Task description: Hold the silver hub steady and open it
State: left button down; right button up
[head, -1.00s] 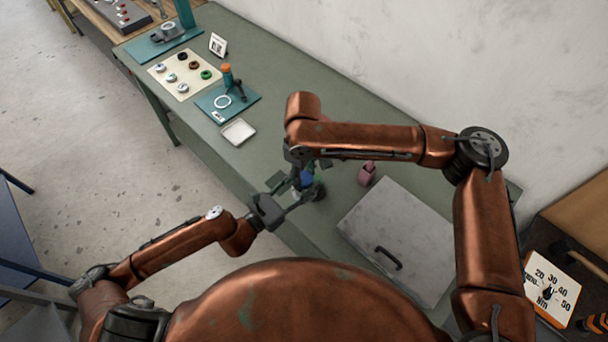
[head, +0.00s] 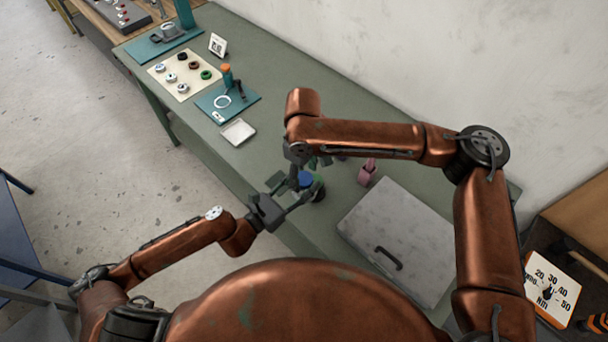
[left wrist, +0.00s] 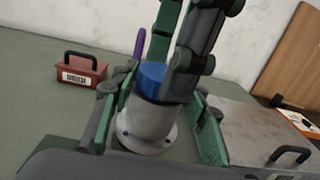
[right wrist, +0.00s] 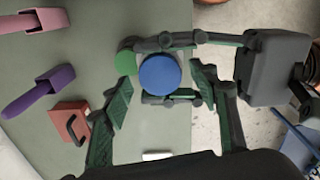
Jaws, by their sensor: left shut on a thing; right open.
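The silver hub (left wrist: 147,122) is upright on the bench, with a wide round flange at its foot and a blue cap (left wrist: 152,80) on top. The blue cap also shows in the head view (head: 306,180) and from above in the right wrist view (right wrist: 160,75). My left gripper (head: 290,192) is shut on the hub, one finger on each side of its body. My right gripper (right wrist: 162,92) is open above the hub, its fingers on either side of the blue cap. In the left wrist view its fingers partly hide the cap. I cannot tell whether they touch it.
A grey metal plate or lid with a black handle (head: 405,232) lies right of the hub. A red box (left wrist: 75,78), a pink handle (right wrist: 40,20) and a purple handle (right wrist: 40,90) stand nearby. A white tray (head: 238,132) lies farther left.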

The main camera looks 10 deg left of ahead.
notch_tip(320, 180, up, 4)
jog(key=shift+f, duration=0.1)
jog(key=shift+c, duration=0.6)
notch_tip(320, 180, up, 3)
jog(key=shift+m, duration=1)
jog(key=shift+f, duration=3.95)
jog(key=c, duration=1.2)
jog(key=n, duration=0.3)
